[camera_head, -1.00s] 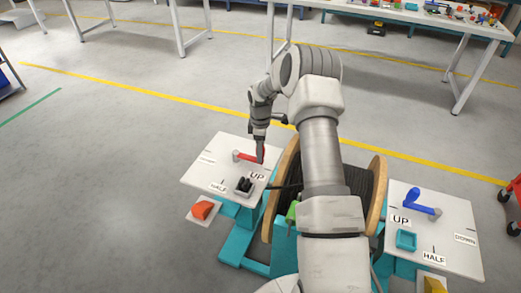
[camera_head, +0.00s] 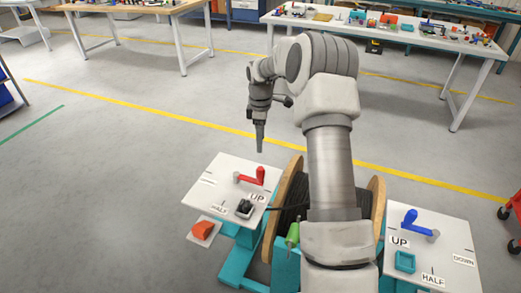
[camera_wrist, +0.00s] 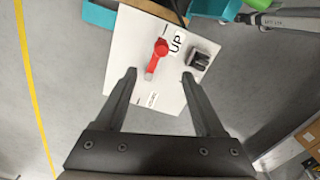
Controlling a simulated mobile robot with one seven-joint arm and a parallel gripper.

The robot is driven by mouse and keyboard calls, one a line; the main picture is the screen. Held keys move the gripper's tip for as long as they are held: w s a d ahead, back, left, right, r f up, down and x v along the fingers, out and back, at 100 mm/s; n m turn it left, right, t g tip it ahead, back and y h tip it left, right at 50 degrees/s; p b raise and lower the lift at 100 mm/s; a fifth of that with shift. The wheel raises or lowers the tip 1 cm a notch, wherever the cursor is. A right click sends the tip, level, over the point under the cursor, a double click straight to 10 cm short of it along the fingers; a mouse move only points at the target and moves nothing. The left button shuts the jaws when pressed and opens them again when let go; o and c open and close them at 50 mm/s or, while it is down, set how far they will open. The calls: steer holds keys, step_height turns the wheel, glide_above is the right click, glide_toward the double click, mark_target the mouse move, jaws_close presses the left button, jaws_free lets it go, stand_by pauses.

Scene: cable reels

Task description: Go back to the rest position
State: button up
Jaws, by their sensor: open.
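My gripper (camera_head: 260,145) hangs above the left white panel, apart from the red lever (camera_head: 250,177). In the wrist view my gripper (camera_wrist: 160,78) has its two fingers spread wide, with nothing between them but the panel seen beyond. The red lever also shows in the wrist view (camera_wrist: 156,56), with its knob beside the UP label. The left panel (camera_head: 210,178) carries UP and HALF labels and a third label at its far left. My arm hides part of the cable reel.
The wooden cable reel (camera_head: 377,197) stands between the panels. An orange block (camera_head: 202,229) sits at the lower left. Workbenches (camera_head: 385,28) stand at the back. Open floor lies to the left.

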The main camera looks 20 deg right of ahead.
steer(key=shift+r, duration=0.95)
steer(key=s+a+r+m+t+p, duration=0.1)
steer(key=s+a+r+m+p, duration=0.2)
steer(key=r, duration=0.4)
steer(key=s+a+r+h, duration=0.1)
steer(key=s+a+r, duration=0.2)
steer(key=s+r, duration=0.4)
steer(key=s+a+r+m+t+p, duration=0.1)
steer(key=s+a+r+m+p, duration=0.15)
steer(key=r, duration=0.55)
steer(key=s+a+r+m+t+p, duration=0.1)
steer(key=s+a+r+m+p, duration=0.1)
steer(key=s, duration=0.9)
steer(key=s+a+r+m+t+y+p, duration=0.1)
steer(key=s+a+r+m, duration=0.3)
steer(key=s, duration=0.7)
steer(key=shift+r+m+t+p, duration=0.35)
steer(key=shift+t+p, duration=0.25)
steer(key=shift+t, duration=0.2)
steer(key=shift+s+d, duration=0.1)
steer(key=shift+s, duration=0.05)
